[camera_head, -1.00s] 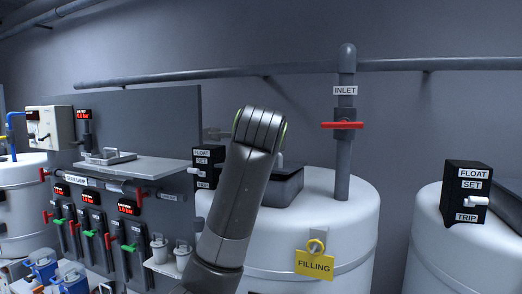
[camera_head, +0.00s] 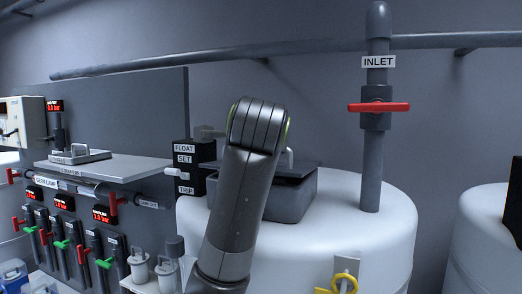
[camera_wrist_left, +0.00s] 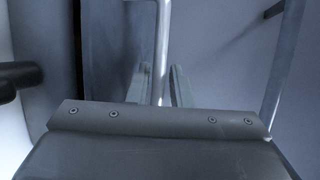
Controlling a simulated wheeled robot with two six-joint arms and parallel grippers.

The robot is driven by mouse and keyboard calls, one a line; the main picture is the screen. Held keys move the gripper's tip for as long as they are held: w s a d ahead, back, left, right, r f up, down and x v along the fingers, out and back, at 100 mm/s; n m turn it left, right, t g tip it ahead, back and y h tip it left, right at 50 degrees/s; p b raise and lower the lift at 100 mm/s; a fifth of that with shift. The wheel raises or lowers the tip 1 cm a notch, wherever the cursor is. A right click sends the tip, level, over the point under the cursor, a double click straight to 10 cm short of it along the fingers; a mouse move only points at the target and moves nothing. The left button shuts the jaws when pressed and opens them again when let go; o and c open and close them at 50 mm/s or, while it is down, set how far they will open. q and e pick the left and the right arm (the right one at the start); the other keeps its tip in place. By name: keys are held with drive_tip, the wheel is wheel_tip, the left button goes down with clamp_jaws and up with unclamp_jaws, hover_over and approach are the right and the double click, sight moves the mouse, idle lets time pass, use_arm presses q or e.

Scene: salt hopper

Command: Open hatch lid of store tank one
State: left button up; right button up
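The hatch (camera_head: 292,197) is a dark grey box with a flat dark lid (camera_head: 290,170) on top of the white middle tank (camera_head: 385,230). The lid looks shut. No tank number is legible. My left arm covers the hatch's left part in the head view, and its gripper is mostly hidden there. In the left wrist view my left gripper (camera_wrist_left: 160,88) has its two fingers apart. A pale upright bar (camera_wrist_left: 163,45) shows between them, with gaps at both sides; I cannot tell whether it is the lid's handle. My right gripper is out of view.
A grey inlet pipe (camera_head: 371,170) with a red valve handle (camera_head: 379,107) rises right of the hatch. A black float switch box (camera_head: 190,165) stands left of my arm. A panel with valves and a shelf (camera_head: 105,166) is at left. Another tank (camera_head: 480,235) is at right.

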use_arm(q)
drive_tip(key=shift+s+d+r, duration=0.15)
drive_tip(key=shift+s+r, duration=0.05)
drive_tip(key=shift+s, duration=0.2)
clamp_jaws()
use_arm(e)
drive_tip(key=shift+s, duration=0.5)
